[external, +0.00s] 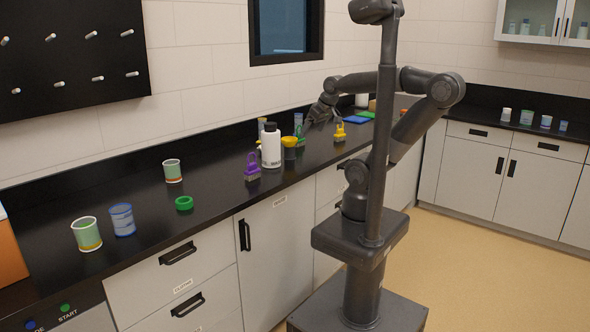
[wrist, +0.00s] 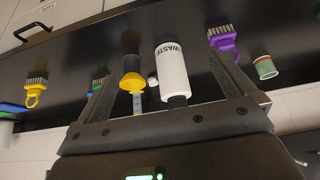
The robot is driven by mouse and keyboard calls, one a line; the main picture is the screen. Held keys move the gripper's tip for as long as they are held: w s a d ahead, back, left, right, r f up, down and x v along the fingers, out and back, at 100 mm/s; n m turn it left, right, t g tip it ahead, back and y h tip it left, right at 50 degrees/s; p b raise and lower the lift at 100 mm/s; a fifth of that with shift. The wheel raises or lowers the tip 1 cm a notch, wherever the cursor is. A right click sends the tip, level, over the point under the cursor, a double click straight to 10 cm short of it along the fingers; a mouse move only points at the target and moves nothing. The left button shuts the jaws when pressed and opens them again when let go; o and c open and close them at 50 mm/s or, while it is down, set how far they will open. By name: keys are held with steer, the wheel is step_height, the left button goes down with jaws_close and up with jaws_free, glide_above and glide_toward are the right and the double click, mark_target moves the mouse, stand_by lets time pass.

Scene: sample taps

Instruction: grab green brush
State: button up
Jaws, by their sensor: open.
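The green brush (external: 300,140) stands on the black counter behind the dark bottle with the yellow funnel, partly hidden. In the wrist view the green brush (wrist: 97,84) shows only in part, beside the left finger, which covers some of it. My gripper (external: 322,112) is open and empty above the counter, near the green brush and to its right in the external view. In the wrist view the fingers of my gripper (wrist: 162,70) are spread wide, with no object held between them.
A white waste bottle (external: 271,150) and a yellow funnel (external: 289,142) stand close by. A yellow brush (external: 340,131) is to the right, a purple brush (external: 252,168) to the left. Cups and a green ring (external: 184,203) lie further left, with bare counter between.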

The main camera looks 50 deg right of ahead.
steer(key=c, duration=0.5)
steer(key=shift+c, duration=0.2)
steer(key=g, duration=0.1)
glide_above(300, 129)
steer(key=s+d, duration=0.1)
steer(key=s, duration=0.1)
step_height(300, 129, down, 10)
steer(key=shift+a+x, duration=0.2)
steer(key=shift+x, duration=2.65)
